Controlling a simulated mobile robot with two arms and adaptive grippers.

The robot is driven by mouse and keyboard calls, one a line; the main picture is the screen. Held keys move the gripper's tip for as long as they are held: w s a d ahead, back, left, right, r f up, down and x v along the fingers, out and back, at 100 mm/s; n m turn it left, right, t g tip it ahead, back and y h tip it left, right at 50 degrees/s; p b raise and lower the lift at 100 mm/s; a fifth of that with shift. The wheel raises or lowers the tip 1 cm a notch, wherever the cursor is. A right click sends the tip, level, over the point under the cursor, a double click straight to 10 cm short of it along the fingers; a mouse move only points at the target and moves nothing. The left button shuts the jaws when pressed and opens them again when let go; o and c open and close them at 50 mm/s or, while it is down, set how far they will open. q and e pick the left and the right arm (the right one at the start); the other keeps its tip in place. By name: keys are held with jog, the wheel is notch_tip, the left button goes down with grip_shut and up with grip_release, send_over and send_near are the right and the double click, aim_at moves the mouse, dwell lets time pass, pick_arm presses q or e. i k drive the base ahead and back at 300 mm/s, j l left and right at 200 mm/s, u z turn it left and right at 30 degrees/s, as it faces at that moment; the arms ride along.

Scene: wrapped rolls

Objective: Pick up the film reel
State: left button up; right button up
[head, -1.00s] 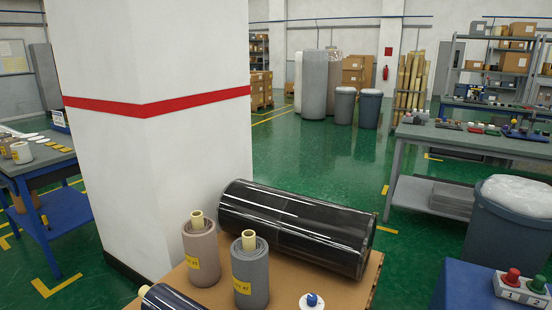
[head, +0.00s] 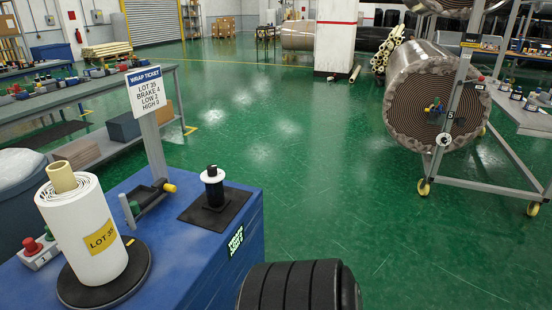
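A white film reel (head: 88,232) with a yellow "LOT 35" label and a tan core sticking out of its top stands upright on a round black plate (head: 137,262). The plate is on a blue cabinet (head: 190,262) at the lower left of the head view. I cannot tell for sure that this reel is the one the task names. Neither of my grippers shows in this view.
A wrap ticket sign (head: 147,92), a grey bracket with a yellow knob (head: 169,188) and a black-and-white spindle (head: 213,188) stand on the cabinet. A large wrapped roll (head: 432,100) sits in a wheeled frame at right. The green floor between is clear.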

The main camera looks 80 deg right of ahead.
aim_at(216, 202)
jog(key=z, duration=2.05)
